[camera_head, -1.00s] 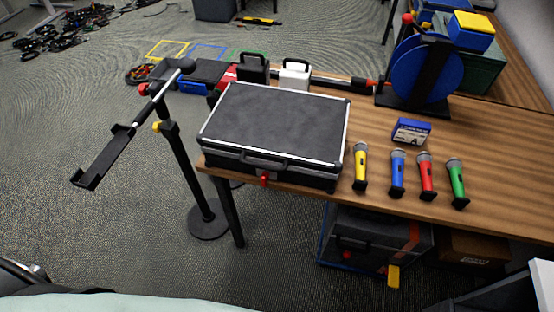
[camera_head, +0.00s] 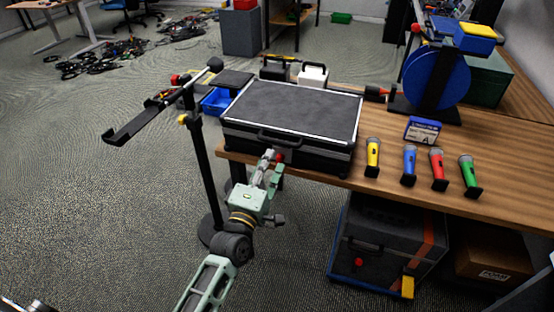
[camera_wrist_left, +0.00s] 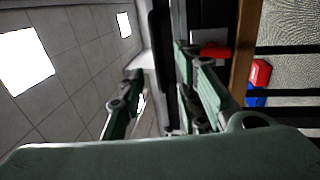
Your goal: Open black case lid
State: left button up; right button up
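The black case (camera_head: 342,158) sits shut on the left end of the table. Its dark lid (camera_head: 295,108) has a silver rim, and a handle (camera_head: 278,137) is on the front. A red latch (camera_head: 278,156) shows low on the front; a red piece, likely this latch, appears in the left wrist view (camera_wrist_left: 212,52). My left gripper (camera_head: 270,165) is at the case front, just below the handle and close to the latch. In the wrist view its fingers (camera_wrist_left: 158,98) are apart with nothing clearly between them. Contact with the latch cannot be told. My right gripper is not in view.
A black stand with a phone-type holder (camera_head: 140,122) stands left of the table. Several coloured microphones (camera_head: 410,162) and a blue box (camera_head: 422,128) lie right of the case. A blue cable reel (camera_head: 440,75) stands behind. Boxes (camera_head: 385,240) are under the table.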

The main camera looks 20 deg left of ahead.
aim_at(277, 142)
pick_arm(q)
jog(key=shift+w+r, duration=0.25)
jog(key=shift+w, duration=0.25)
jog(key=shift+w+r, duration=0.25)
jog(key=shift+w, duration=0.2)
jog(key=w, duration=0.3)
jog(key=shift+w+r+p, duration=0.1)
jog(key=shift+r+p, duration=0.05)
jog(key=shift+p, duration=0.2)
jog(key=shift+w+d+r, duration=0.1)
jog(key=shift+w+r, duration=0.1)
jog(key=shift+w, duration=1.2)
jog(key=c, duration=0.4)
grip_shut()
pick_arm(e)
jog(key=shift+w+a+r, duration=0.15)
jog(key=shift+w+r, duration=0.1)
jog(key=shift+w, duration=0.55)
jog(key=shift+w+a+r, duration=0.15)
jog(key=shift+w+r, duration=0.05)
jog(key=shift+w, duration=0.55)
